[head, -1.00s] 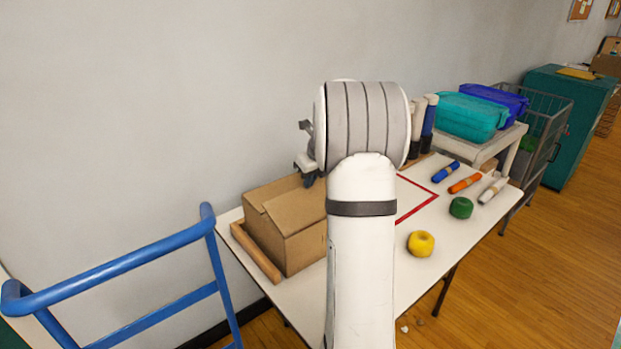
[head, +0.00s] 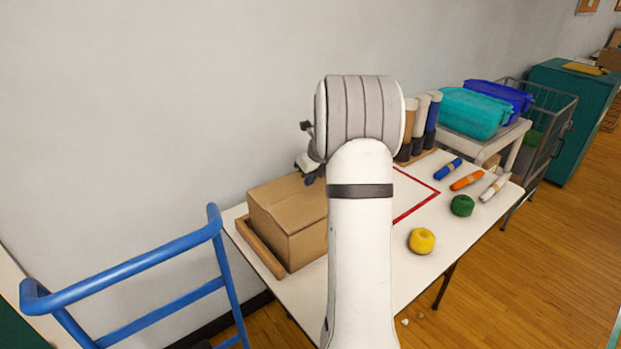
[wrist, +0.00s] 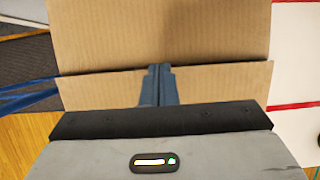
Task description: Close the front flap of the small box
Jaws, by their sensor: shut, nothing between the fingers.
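The small cardboard box (head: 290,218) stands on the white table (head: 375,275), partly hidden behind my arm in the head view. Its visible top looks nearly flat. In the wrist view, two cardboard panels lie across the picture, a larger far one (wrist: 160,35) and a narrow near one (wrist: 95,90), with a thin dark gap between them. My gripper (wrist: 160,70) is shut and empty, its fingertips over the near panel at the gap. Whether they touch the cardboard is unclear. In the head view my gripper (head: 311,180) is low over the box's far part.
A blue rail (head: 130,270) stands at the left. Yellow (head: 422,241) and green (head: 462,205) yarn balls and several rolls lie to the right, near a red outline (head: 418,206). The wall is close behind.

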